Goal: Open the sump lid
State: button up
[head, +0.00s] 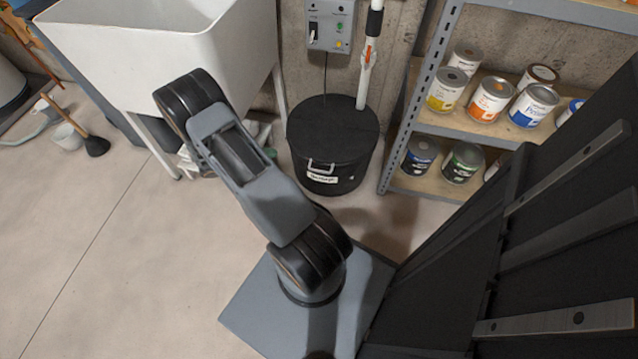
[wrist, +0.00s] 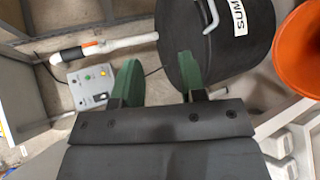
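The black round sump (head: 335,175) stands on the floor against the wall, with its dark lid (head: 332,125) lying flat and shut on top. A pale bar handle (head: 321,167) sits at the lid's front edge, above a white label. In the wrist view the sump (wrist: 185,70) is tilted in the picture, its handle (wrist: 211,16) near the top edge and the "SUM" label partly cut off. My gripper (wrist: 157,62) is open and empty, its two green fingers wide apart. The right finger overlaps the sump in the picture; the handle is not between the fingers. The head view does not show the fingers.
A white pipe (head: 368,58) rises behind the sump, near a wall control box (head: 331,25). A shelf with paint cans (head: 490,98) stands close on the right, a white sink (head: 160,40) on the left. An orange bucket-like object (wrist: 300,50) is right in the wrist view. The front-left floor is clear.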

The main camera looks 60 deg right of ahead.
aim_at(318, 171)
jog(key=s+d+f+h+b, duration=0.2)
jog(key=f+b, duration=0.1)
jog(key=f, duration=0.6)
jog(key=s+d+f+h+b, duration=0.1)
jog(key=d+f+b, duration=0.1)
jog(key=f, duration=0.6)
jog(key=shift+n, duration=0.5)
jog(key=shift+b+x, duration=1.8)
jog(key=shift+x, duration=4.9)
jog(key=shift+w, duration=0.1)
jog(key=shift+c, duration=0.5)
grip_shut()
